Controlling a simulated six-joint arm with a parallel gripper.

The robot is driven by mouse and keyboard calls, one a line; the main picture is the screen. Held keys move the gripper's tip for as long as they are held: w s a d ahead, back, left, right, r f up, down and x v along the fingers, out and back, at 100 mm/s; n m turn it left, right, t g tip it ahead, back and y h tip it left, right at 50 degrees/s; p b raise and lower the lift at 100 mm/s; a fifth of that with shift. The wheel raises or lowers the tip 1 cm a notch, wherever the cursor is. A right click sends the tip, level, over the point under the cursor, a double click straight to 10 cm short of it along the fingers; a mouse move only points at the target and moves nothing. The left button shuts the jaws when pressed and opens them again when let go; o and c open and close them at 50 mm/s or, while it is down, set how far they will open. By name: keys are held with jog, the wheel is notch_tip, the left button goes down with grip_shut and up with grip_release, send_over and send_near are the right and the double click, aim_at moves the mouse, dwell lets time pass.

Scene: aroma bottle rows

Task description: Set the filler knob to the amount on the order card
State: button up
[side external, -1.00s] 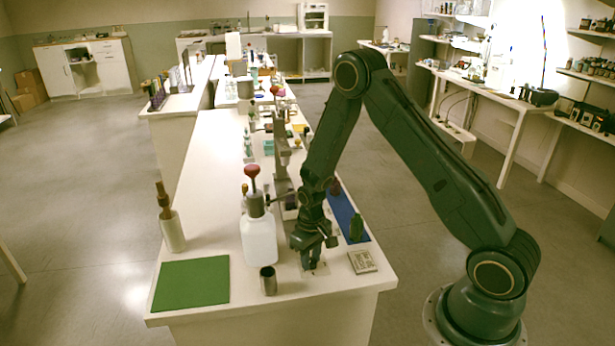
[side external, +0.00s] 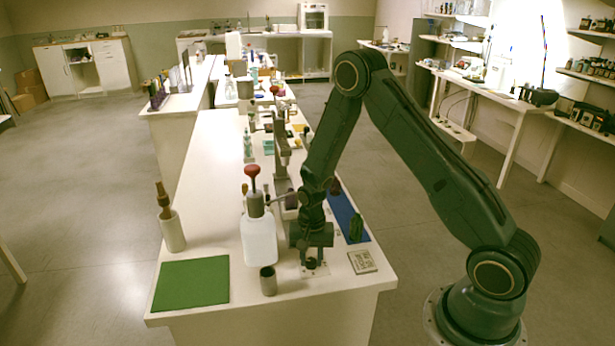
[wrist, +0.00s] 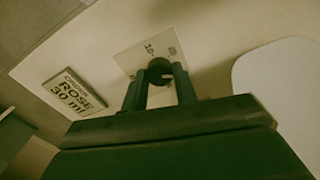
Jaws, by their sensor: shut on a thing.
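My gripper (wrist: 161,90) points down at the front of the bench and is shut on the dark round filler knob (wrist: 159,70). In the side view my gripper (side external: 311,262) hides most of the knob. The knob sits on a pale dial plate (wrist: 140,55); printed numbers show at its far edge, one reading 10, others partly hidden. I cannot tell where the knob points. The order card (wrist: 74,95) reads "ORDER ROSE 30 ml". It also lies right of my gripper in the side view (side external: 362,262).
A white filler bottle with a red-topped pump (side external: 259,238) stands just left of my gripper. A small metal cup (side external: 268,281) and a green mat (side external: 192,283) are further left. A tall bottle (side external: 171,230) stands at the left edge. A blue mat (side external: 347,217) lies behind the card.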

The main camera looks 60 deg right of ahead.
aim_at(311, 260)
jog(key=shift+m, duration=0.5)
jog(key=o, duration=1)
jog(key=shift+c, duration=0.2)
jog(key=shift+r, duration=0.15)
notch_tip(311, 260, up, 14)
jog(key=shift+f, duration=0.2)
jog(key=shift+r, duration=0.1)
